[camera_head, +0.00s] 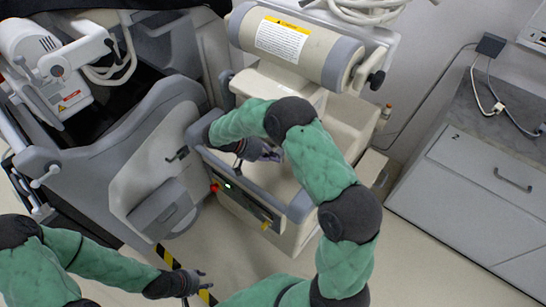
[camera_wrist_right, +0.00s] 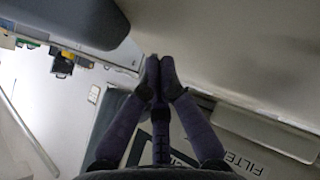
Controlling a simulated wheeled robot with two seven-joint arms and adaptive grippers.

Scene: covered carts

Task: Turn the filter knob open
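A dark-lettered "FILTER" label (camera_wrist_right: 243,163) shows on a grey panel at the lower right of the right wrist view. I cannot make out the filter knob clearly; my fingers cover part of the panel beside the label. My right gripper (camera_head: 268,154) is over the recessed top of the grey-and-cream machine (camera_head: 297,211), below its big cylinder. In the right wrist view its two fingertips (camera_wrist_right: 160,66) are together, with nothing visible between them. My left gripper (camera_head: 201,280) is low at the front, over the floor, its fingers apart and empty, far from the machine's top.
The cylinder (camera_head: 290,48) with a yellow warning label lies above my right gripper. A grey covered cart (camera_head: 150,150) stands left. A drawer cabinet (camera_head: 480,190) stands right, with clear floor between.

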